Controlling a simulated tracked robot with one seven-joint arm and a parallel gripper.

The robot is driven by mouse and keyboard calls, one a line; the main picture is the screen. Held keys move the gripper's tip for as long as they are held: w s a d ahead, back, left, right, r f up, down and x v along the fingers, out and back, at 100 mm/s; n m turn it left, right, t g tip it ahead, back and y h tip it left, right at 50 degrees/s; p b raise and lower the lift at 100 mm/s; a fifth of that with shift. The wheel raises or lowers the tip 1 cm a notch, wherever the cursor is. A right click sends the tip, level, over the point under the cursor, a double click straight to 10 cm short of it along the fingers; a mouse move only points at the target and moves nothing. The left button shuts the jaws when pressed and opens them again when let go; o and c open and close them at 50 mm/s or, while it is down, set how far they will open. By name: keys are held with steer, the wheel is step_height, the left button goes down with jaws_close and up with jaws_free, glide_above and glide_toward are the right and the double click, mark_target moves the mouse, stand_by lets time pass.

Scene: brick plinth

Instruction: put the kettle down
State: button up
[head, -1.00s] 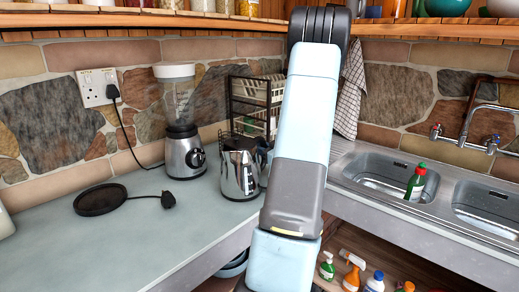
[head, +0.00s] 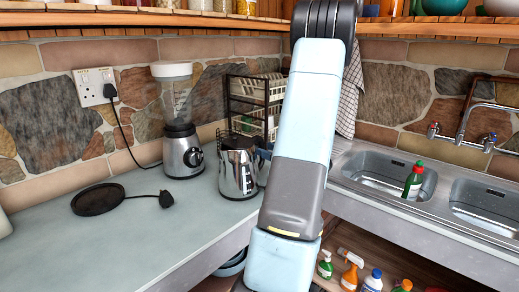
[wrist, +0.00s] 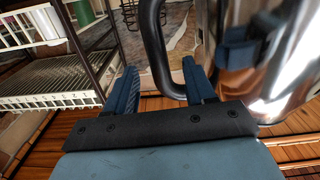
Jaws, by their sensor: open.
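The shiny steel kettle (head: 237,172) stands upright on the grey-blue counter, just left of my arm. In the wrist view the kettle's steel body (wrist: 285,65) fills the right side. Its black handle (wrist: 155,50) reaches down between my finger pads. My gripper (wrist: 160,90) is open, with one blue finger on each side of the handle. I cannot tell whether either finger touches it. In the head view my arm hides most of the gripper and the kettle's handle side.
A blender (head: 182,130) stands left of the kettle. A black round kettle base (head: 98,199) with its plug lies on the counter further left. A dark rack (head: 255,105) stands close behind. The sink (head: 385,172) is to the right. Bare counter lies in front of the kettle.

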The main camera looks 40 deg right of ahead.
steer(key=s, duration=0.7)
steer(key=shift+d, duration=0.25)
steer(key=shift+c, duration=0.3)
stand_by(0.6)
